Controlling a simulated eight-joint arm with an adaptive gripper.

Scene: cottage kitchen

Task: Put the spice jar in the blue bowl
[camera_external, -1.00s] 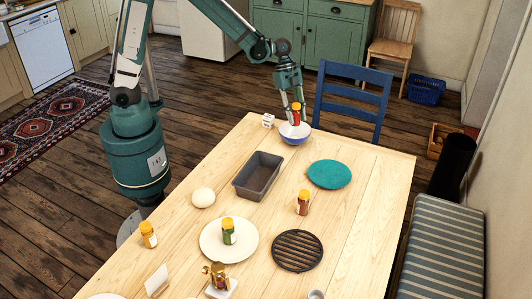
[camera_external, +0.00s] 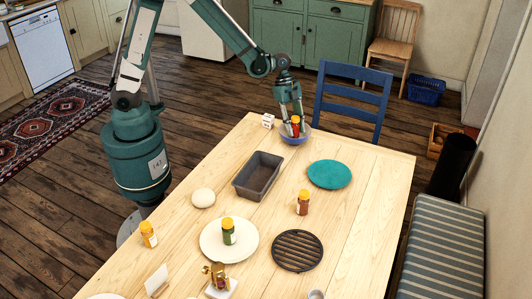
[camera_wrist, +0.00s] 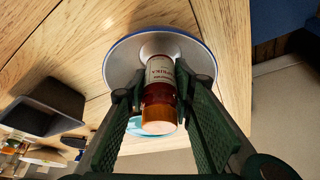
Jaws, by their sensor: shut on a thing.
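A spice jar with red contents, a pale label and an orange lid (camera_wrist: 158,95) is held between the fingers of my gripper (camera_wrist: 155,100). The jar also shows in the external view (camera_external: 295,128), upright at the blue bowl. The blue bowl (camera_external: 305,138) has a blue outside and a pale inside, and stands near the far end of the table. In the wrist view the bowl's rim (camera_wrist: 107,68) surrounds the jar's far end. My gripper in the external view (camera_external: 292,122) points down over the bowl. Whether the jar touches the bowl's bottom is hidden.
A white box (camera_external: 268,120) stands left of the bowl. Other jars stand on the table (camera_external: 303,203) and on a white plate (camera_external: 208,243). A blue chair (camera_external: 350,90) stands behind.

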